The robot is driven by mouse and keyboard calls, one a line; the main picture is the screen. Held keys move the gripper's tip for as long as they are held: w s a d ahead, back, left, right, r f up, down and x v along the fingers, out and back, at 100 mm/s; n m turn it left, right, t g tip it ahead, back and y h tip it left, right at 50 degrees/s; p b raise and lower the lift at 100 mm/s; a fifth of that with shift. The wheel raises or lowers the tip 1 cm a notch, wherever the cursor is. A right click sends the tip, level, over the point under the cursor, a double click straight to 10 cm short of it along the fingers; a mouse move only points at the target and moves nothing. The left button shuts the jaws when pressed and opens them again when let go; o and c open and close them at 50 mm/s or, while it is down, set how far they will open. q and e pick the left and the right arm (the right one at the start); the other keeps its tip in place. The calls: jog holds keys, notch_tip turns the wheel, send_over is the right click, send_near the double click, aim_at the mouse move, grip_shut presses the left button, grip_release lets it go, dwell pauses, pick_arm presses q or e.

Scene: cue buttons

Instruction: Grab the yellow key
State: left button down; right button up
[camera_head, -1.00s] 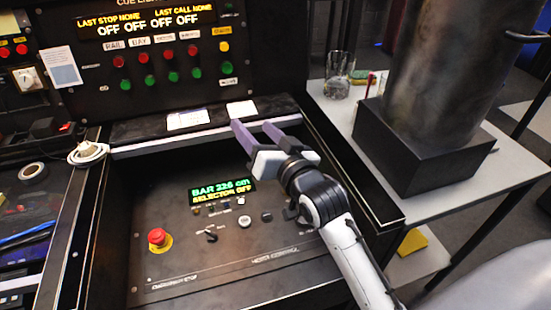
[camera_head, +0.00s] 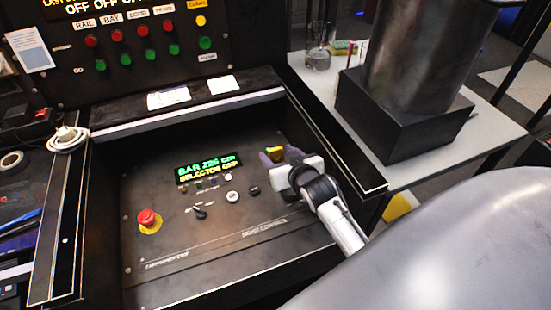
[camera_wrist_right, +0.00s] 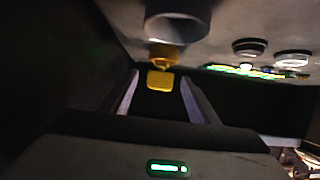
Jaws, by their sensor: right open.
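The yellow key (camera_head: 274,151) shows at the right side of the sloped console panel, partly hidden by my right gripper (camera_head: 281,157). In the right wrist view the key's flat yellow head (camera_wrist_right: 160,81) hangs from a yellow stem below a round dark collar. My right gripper is open, with one purple finger on each side of the key in that view. I cannot tell whether either finger touches it. My left gripper is not in view.
The panel has a red emergency stop (camera_head: 149,219), small knobs and a lit display (camera_head: 208,166). The console's raised right edge (camera_head: 340,155) runs beside my right arm. A large metal cylinder (camera_head: 415,60) on a black block stands right, near a glass (camera_head: 318,47).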

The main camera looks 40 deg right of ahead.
jog(key=x, duration=0.2)
jog(key=shift+w+f, duration=0.1)
jog(key=shift+w, duration=0.15)
jog(key=c, duration=1.2)
